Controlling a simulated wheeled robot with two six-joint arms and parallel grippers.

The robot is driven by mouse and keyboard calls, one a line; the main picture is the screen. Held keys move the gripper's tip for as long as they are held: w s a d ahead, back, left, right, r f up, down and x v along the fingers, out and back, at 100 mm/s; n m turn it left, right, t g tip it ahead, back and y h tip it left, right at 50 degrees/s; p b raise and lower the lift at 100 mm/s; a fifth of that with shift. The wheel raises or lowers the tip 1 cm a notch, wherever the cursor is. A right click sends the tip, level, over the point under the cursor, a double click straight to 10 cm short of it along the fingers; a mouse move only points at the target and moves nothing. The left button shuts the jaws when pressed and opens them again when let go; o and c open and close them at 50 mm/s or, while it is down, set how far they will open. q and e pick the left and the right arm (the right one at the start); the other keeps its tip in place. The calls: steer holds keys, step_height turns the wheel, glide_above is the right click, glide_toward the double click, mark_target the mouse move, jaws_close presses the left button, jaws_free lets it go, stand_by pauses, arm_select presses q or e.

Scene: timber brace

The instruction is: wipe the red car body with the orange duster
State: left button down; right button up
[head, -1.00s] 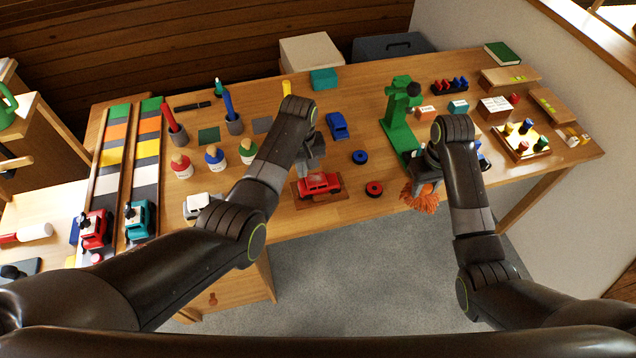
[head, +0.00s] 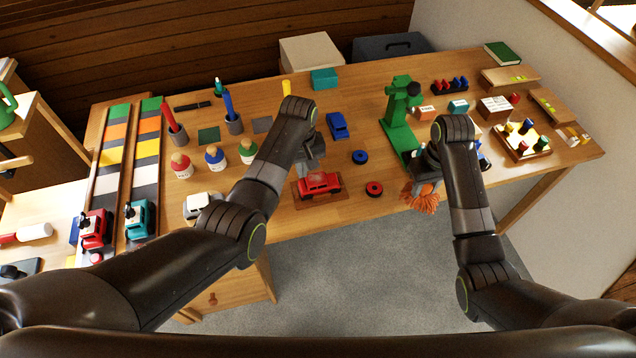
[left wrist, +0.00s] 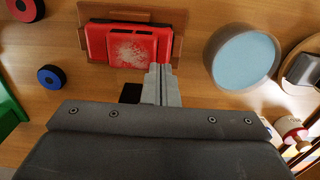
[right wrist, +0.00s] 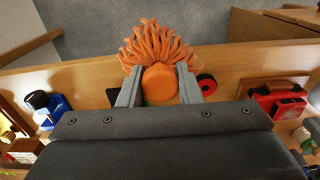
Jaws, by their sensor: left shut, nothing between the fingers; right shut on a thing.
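The red car body (head: 318,184) sits on a wooden board (head: 322,203) near the table's front edge. In the left wrist view the red car body (left wrist: 130,46) has a pale, dusty patch on top. My left gripper (head: 310,165) is shut and empty, just behind the car; its closed fingers (left wrist: 160,75) point at the car's edge in the left wrist view. My right gripper (head: 430,182) is shut on the orange duster (head: 422,201) near the front edge, right of the car. In the right wrist view the duster (right wrist: 158,50) has its round orange end between the fingers (right wrist: 160,85).
A black-and-red wheel (head: 374,189) and a black-and-blue wheel (head: 360,157) lie between the car and the duster. A green stand (head: 400,125) rises behind my right gripper. A blue car body (head: 337,125) lies behind my left gripper.

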arm_select(q)
steer(key=shift+f, duration=0.45)
arm_select(e)
steer(key=shift+f, duration=0.3)
steer(key=shift+r, duration=0.1)
